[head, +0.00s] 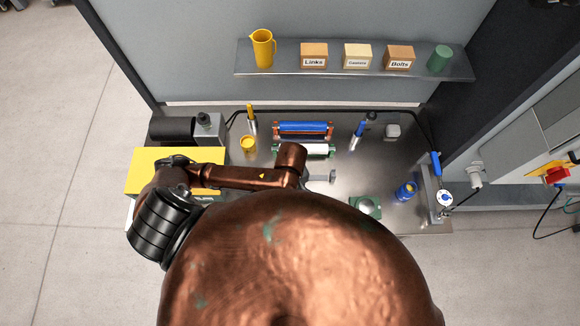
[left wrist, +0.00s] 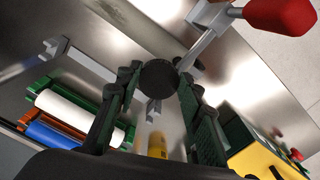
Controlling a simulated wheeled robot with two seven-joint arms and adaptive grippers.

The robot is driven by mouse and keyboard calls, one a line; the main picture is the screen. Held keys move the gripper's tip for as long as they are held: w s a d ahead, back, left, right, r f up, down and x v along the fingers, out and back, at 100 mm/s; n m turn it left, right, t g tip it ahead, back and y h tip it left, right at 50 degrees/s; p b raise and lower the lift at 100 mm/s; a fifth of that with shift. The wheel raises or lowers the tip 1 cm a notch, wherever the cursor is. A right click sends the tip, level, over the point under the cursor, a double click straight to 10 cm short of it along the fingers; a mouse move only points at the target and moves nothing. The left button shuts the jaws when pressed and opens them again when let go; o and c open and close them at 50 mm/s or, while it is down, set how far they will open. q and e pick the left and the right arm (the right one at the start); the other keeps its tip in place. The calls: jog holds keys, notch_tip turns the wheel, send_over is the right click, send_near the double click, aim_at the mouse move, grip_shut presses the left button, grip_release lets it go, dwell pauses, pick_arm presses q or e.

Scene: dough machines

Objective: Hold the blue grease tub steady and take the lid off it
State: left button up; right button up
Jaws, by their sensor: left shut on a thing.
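The blue grease tub (head: 405,191), with some yellow on it, stands on the right part of the metal bench. Its lid cannot be told apart at this size. My left gripper (left wrist: 158,84) shows in the left wrist view, its dark green fingers closed around a dark round thing (left wrist: 158,76). I cannot tell what that thing is; no blue shows on it. In the head view my left arm reaches in over the bench, but its gripper is hidden behind my large copper body part. My right gripper is in neither view.
A red-handled metal piece (left wrist: 280,14) lies close to the fingers. White and blue rollers (head: 303,128) stand at the bench's back. A green block (head: 366,207) sits left of the tub, a bracket with a blue lever (head: 435,164) right of it. A yellow box (head: 150,168) stands left.

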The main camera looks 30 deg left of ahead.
pick_arm(q)
jog(key=w+a+f, duration=0.1)
jog(key=w+f, duration=0.1)
jog(key=w, duration=0.1)
jog(key=w+a+f, duration=0.2)
jog(key=w+f, duration=0.1)
jog(key=w+a+f, duration=0.2)
jog(key=w+f, duration=0.1)
jog(key=shift+w+a, duration=0.15)
jog(key=shift+w+a+f+p, duration=0.1)
jog(key=shift+f+p, duration=0.05)
jog(key=shift+f, duration=0.8)
jog(key=shift+w+f+p, duration=0.1)
jog(key=shift+f+p, duration=0.05)
jog(key=shift+f, duration=0.75)
jog(key=o, duration=1)
jog(key=shift+f, duration=0.1)
notch_tip(320, 180, up, 12)
jog(key=shift+s, duration=0.1)
